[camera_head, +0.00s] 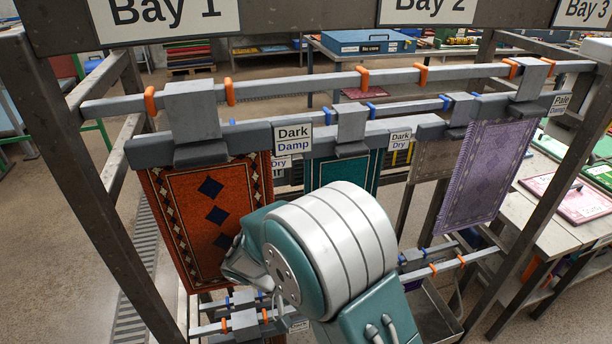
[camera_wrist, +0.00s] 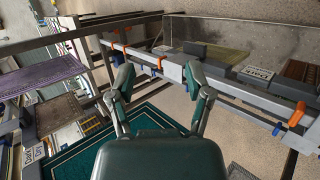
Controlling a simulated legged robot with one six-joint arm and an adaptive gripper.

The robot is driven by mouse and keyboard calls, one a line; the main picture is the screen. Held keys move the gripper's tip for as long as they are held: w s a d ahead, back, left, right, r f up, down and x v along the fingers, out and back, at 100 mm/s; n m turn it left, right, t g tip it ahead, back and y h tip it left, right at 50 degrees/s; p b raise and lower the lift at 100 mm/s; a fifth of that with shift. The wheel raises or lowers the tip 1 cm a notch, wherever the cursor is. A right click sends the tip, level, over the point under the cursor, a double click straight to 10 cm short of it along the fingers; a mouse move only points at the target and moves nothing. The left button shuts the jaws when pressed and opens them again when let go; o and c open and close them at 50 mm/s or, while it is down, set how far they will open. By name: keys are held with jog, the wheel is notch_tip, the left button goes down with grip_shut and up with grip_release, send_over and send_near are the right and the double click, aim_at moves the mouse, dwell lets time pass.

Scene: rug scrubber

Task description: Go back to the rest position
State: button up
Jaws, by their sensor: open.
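My gripper (camera_wrist: 160,82) is open in the wrist view, its two dark green fingers apart with nothing held between them. Beyond the fingertips is a grey rail with orange clips (camera_wrist: 144,64). Below the fingers hangs or lies a teal rug with a pale border (camera_wrist: 75,148). In the head view my green and silver arm fills the lower middle and hides the gripper. It overlaps the orange rug (camera_head: 190,200) and the teal rug (camera_head: 335,170); I cannot tell if anything touches.
The rack has metal posts (camera_head: 82,150) and rails with orange and blue clips. A purple rug (camera_head: 485,175) hangs at the right. Tables with coloured items stand behind and right (camera_head: 570,200). Bare floor shows at left (camera_head: 60,240).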

jog(key=s+d+r+t+y, duration=0.2)
jog(key=s+d+r+y, duration=0.1)
jog(key=r, duration=0.4)
jog(key=s+d+r+m+t+y, duration=0.1)
jog(key=s+d+r+t+y, duration=0.1)
jog(key=s+d+r, duration=0.3)
jog(key=s+d+r+t+y, duration=0.2)
jog(key=s+d+r+y, duration=0.2)
jog(key=r, duration=0.5)
jog(key=shift+s+d+m+y, duration=0.4)
jog(key=shift+s+d, duration=0.2)
jog(key=shift+s, duration=0.35)
dwell(1.1)
